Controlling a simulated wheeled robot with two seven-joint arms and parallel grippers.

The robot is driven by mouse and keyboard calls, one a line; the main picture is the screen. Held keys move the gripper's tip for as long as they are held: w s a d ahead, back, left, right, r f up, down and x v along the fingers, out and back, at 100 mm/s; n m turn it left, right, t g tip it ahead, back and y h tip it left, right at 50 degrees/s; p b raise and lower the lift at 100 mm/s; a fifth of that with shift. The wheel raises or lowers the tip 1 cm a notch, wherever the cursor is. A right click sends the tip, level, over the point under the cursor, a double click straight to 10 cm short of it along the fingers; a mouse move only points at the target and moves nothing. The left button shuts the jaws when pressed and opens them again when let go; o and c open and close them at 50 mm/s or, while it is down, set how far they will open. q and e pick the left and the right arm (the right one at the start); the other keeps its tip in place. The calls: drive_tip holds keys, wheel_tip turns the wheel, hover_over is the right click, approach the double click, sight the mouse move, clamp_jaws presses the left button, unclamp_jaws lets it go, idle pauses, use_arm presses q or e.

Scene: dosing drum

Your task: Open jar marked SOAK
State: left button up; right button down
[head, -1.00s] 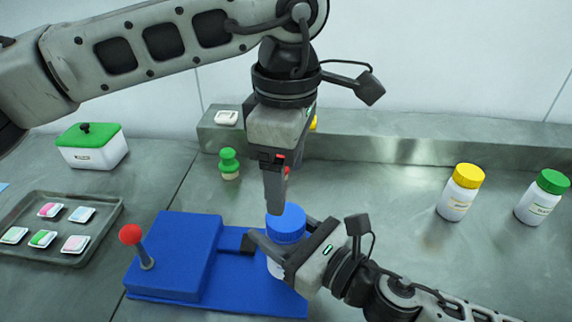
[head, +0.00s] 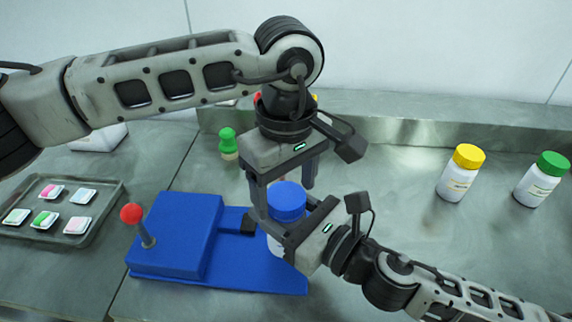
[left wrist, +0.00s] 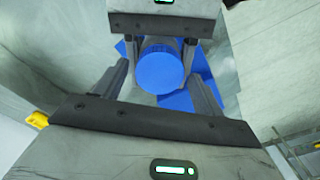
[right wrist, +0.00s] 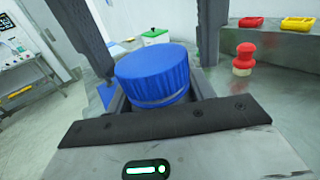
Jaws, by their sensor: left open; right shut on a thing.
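A white jar with a blue lid (head: 287,200) stands upright at the right end of a blue base (head: 265,278). Its label is hidden, so I cannot read SOAK. My right gripper (head: 296,230) is shut on the jar's body below the lid. My left gripper (head: 284,192) points down over the jar, open, with one finger on each side of the lid. In the left wrist view the lid (left wrist: 160,72) lies between the spread fingers, with gaps showing. The lid also shows in the right wrist view (right wrist: 155,75) and sits on the jar.
The blue base carries a block and a red-knobbed lever (head: 132,214). A yellow-lidded jar (head: 460,172) and a green-lidded jar (head: 542,179) stand at right. A tray (head: 88,232) with small packets lies at left. A green-topped stamp (head: 228,143) stands behind.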

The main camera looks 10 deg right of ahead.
sight(286, 195)
use_arm(q)
drive_tip(key=shift+f, duration=0.35)
drive_tip(key=c, duration=1)
drive_tip(key=n, duration=0.3)
drive_tip(key=shift+r, duration=0.25)
drive_tip(key=shift+r, duration=0.9)
drive_tip(key=shift+r, duration=2)
